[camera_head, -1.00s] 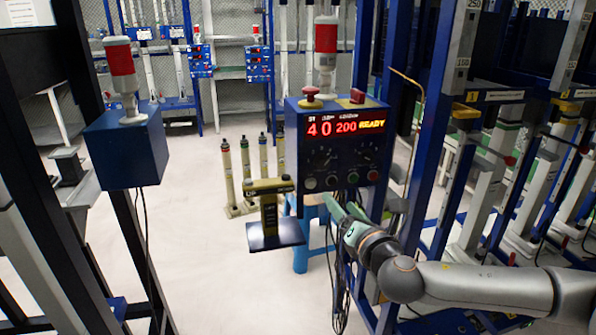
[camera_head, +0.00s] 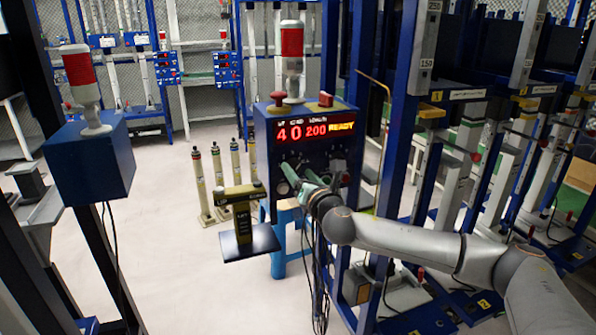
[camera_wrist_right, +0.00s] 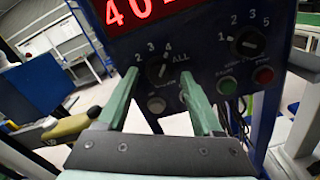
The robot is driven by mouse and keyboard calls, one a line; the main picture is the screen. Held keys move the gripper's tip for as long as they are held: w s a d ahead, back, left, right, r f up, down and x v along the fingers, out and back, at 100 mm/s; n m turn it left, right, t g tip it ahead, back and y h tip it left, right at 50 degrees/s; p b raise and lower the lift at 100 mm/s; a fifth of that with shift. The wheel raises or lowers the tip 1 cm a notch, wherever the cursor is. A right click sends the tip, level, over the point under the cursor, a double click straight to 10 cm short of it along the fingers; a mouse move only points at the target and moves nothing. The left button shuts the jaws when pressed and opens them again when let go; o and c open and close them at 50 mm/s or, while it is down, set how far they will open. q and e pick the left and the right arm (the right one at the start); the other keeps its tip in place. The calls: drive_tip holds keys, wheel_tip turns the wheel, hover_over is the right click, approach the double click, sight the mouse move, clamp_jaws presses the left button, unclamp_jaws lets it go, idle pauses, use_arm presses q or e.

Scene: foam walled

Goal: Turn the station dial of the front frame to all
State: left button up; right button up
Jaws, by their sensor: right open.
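The blue control box of the front frame (camera_head: 270,150) has a lit red display (camera_head: 315,129) reading 40, 200 and READY. In the right wrist view, the station dial (camera_wrist_right: 159,70) is a dark round knob with 2, 3, 4 and ALL marked around it. I cannot tell clearly which mark its pointer faces. My right gripper (camera_head: 293,178) is open in front of the panel's lower left. In the wrist view, its green fingertips (camera_wrist_right: 158,77) lie on either side of the dial. Whether they touch it is unclear. My left gripper is not in view.
A second dial (camera_wrist_right: 248,42) sits right of the station dial, above a green button (camera_wrist_right: 227,85) and a red button (camera_wrist_right: 264,76). A pale button (camera_wrist_right: 156,104) is below the station dial. A red mushroom button (camera_head: 279,97) tops the box. Blue frame posts (camera_head: 398,120) stand close on the right.

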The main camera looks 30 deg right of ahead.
drive_tip(key=shift+w+d, duration=0.15)
drive_tip(key=shift+w, duration=0.45)
drive_tip(key=shift+c, duration=0.2)
clamp_jaws()
